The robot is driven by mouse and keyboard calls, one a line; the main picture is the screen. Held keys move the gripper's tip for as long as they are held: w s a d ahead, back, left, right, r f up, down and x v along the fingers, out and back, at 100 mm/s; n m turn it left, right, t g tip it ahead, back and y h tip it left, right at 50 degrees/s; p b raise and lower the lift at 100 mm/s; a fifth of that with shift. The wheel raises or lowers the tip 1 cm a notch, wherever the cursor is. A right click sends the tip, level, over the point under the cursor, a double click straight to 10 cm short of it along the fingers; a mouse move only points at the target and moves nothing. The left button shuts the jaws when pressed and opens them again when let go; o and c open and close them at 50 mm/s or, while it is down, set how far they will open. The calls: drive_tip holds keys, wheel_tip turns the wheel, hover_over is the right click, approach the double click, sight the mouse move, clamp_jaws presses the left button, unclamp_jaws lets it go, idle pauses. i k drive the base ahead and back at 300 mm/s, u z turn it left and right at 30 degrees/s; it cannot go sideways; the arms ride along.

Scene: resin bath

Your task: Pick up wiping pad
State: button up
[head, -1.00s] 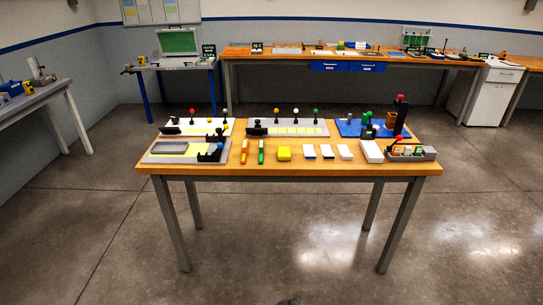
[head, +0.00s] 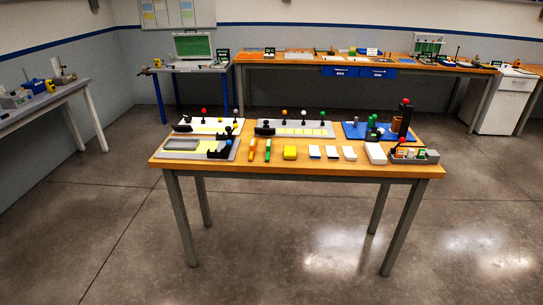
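I cannot tell for sure which thing is the wiping pad. A yellow block (head: 290,153) lies flat near the front middle of the wooden table (head: 300,171). To its right lie small white blocks, one (head: 314,152), another (head: 331,152) and a third (head: 349,153); the first two show blue edges. A larger white block (head: 375,153) lies further right. All lie apart from each other. My gripper is not in view.
An orange stick (head: 252,149) and a green one (head: 267,149) lie left of the yellow block. Open floor (head: 290,240) lies in front. Benches line the back wall.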

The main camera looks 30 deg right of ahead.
sight(290, 152)
drive_tip(key=z, duration=0.95)
drive_tip(key=k, duration=0.1)
drive_tip(key=u, duration=1.95)
drive_tip(key=i, duration=2)
drive_tip(key=z, duration=3.3)
drive_tip(key=i, duration=0.1)
drive_tip(key=u, duration=1.9)
